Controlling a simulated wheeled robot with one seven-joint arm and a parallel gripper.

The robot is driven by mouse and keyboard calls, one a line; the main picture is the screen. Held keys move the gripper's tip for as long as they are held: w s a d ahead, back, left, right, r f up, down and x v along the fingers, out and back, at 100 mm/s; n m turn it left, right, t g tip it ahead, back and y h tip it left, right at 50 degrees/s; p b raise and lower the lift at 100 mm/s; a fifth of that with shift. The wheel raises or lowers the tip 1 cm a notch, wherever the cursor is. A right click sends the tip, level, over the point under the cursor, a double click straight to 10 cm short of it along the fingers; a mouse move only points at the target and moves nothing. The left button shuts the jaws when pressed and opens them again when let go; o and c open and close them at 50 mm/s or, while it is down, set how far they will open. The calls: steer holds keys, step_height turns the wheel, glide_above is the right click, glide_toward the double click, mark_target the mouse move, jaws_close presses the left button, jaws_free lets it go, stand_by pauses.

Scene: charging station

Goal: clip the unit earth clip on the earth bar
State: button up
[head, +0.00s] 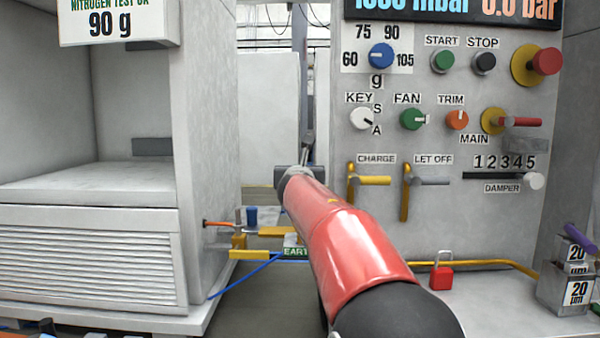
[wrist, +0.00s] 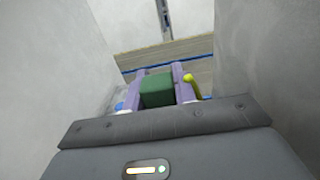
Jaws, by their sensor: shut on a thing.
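In the wrist view my gripper (wrist: 168,84) has its two purple fingers shut on a green block (wrist: 157,92), which appears to be the unit earth clip. A small yellow part (wrist: 191,84) sticks out beside the right finger. In the head view my red arm reaches into the gap between the cabinets and hides the fingers and the held piece. A green EARTH label (head: 295,252) sits low, left of my arm. A yellow bar (head: 249,254), apparently the earth bar, lies left of the label, lower in the picture than my arm's far end.
The left cabinet (head: 208,140) and the control panel (head: 450,220) wall in the gap. An orange plug (head: 219,224) and a blue knob (head: 252,216) are near the bar. A blue cable (head: 238,282) runs below. A red padlock (head: 442,274) stands right of my arm.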

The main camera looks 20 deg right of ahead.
steer(key=shift+f+b, duration=2.2)
steer(key=shift+f, duration=0.3)
steer(key=shift+f+b, duration=2.05)
steer(key=shift+f, duration=0.05)
steer(key=o, duration=1.1)
steer(key=shift+s, duration=0.1)
steer(key=b+v, duration=0.1)
steer(key=v, duration=0.6)
steer(key=shift+s+a, duration=0.2)
steer(key=shift+s, duration=0.1)
